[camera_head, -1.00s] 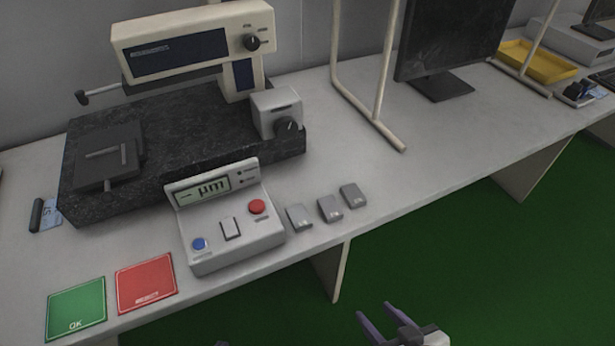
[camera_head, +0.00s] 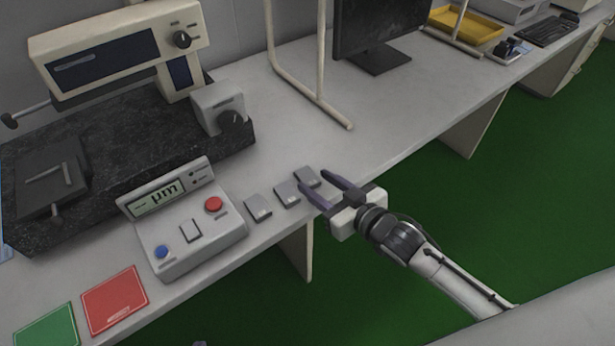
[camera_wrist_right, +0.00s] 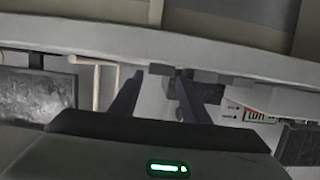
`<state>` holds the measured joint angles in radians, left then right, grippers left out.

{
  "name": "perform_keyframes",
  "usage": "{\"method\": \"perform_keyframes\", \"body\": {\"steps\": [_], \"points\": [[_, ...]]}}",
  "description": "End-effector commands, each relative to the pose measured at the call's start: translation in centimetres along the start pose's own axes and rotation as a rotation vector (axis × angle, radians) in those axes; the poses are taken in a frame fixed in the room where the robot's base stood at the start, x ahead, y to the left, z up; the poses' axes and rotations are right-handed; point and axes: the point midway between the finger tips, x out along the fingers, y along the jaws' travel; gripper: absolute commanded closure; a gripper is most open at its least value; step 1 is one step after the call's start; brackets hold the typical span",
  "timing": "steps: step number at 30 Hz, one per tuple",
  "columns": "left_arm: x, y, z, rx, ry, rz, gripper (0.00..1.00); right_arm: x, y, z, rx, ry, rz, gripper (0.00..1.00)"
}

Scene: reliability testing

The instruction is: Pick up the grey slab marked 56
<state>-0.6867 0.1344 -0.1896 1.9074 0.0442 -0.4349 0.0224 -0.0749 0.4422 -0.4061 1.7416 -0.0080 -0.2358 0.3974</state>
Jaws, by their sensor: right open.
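Three small grey slabs lie in a row near the front edge of the bench: a left slab (camera_head: 258,208), a middle slab (camera_head: 286,194) and a right slab (camera_head: 307,177). Their markings are too small to read, so I cannot tell which is 56. My right gripper (camera_head: 314,180) is open and empty, its fingertips over or beside the right slab; contact cannot be told. In the right wrist view its two dark fingers (camera_wrist_right: 156,76) point toward the bench, with a grey slab (camera_wrist_right: 160,69) showing between them. My left gripper is not in view.
A grey control box (camera_head: 190,232) with buttons stands left of the slabs, near a red mat (camera_head: 114,300) and a green mat (camera_head: 45,330). A pale frame (camera_head: 322,95) and a monitor (camera_head: 375,60) stand behind.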

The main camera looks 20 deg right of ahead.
Motion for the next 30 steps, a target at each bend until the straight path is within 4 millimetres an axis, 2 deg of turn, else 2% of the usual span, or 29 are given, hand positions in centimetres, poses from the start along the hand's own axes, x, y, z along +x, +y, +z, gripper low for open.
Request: {"method": "perform_keyframes", "body": {"steps": [4, 12, 19, 26, 30], "points": [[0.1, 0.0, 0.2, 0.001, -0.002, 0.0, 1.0, 1.8, 0.0, 0.0, 0.001, 0.0, 0.0, 0.58], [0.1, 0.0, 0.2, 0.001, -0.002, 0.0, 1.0, 2.1, 0.0, 0.1, 0.001, -0.001, 0.0, 0.58], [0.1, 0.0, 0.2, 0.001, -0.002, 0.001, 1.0, 2.1, 0.0, 0.1, 0.0, -0.001, 0.001, 0.93], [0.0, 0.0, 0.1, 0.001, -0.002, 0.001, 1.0, 2.0, 0.0, -0.1, 0.0, 0.001, 0.0, 0.94], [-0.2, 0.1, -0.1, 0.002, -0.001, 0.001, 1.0, 1.6, 0.1, -1.7, -0.002, 0.003, 0.0, 0.94]]}}
